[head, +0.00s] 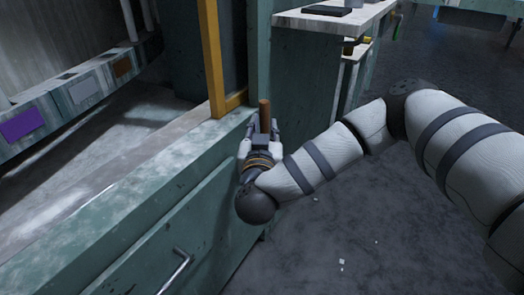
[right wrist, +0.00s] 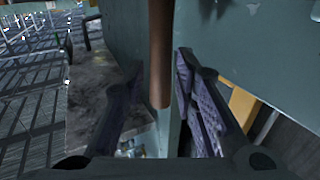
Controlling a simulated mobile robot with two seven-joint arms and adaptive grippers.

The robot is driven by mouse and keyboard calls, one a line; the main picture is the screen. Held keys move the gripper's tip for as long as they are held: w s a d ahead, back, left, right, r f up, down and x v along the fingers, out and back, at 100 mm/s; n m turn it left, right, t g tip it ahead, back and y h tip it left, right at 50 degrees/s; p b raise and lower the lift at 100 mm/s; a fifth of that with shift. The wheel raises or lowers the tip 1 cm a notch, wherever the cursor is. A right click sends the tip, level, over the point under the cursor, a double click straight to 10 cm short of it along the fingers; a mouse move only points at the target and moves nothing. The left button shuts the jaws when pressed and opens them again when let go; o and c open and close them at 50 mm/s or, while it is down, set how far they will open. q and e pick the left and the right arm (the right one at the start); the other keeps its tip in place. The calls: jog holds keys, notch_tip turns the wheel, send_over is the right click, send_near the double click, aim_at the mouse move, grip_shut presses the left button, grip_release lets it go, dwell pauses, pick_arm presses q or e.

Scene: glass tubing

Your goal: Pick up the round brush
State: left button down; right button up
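A brown, rod-like handle (head: 264,112), probably the round brush's, stands upright against the green cabinet post in the head view. In the right wrist view the brown handle (right wrist: 160,55) comes down from the top edge, and its lower end shows between my fingers. Its other end and any bristles are out of view. My right gripper (head: 263,131) is at the handle in the head view. In the right wrist view my right gripper (right wrist: 161,80) is open, with a finger on each side of the handle and visible gaps. My left gripper is not in view.
A green bench (head: 150,205) with a ledge runs along the left, below a yellow upright bar (head: 212,60). A pale shelf top (head: 335,18) holding a dark flat object stands beyond. The dark floor (head: 370,230) at the right is mostly clear.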

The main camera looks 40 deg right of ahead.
aim_at(264, 121)
jog(key=x, duration=0.3)
jog(key=shift+w+d+r+b, duration=0.15)
jog(key=shift+w+d+b, duration=0.1)
jog(key=shift+b, duration=0.1)
jog(key=shift+a, duration=0.1)
grip_shut()
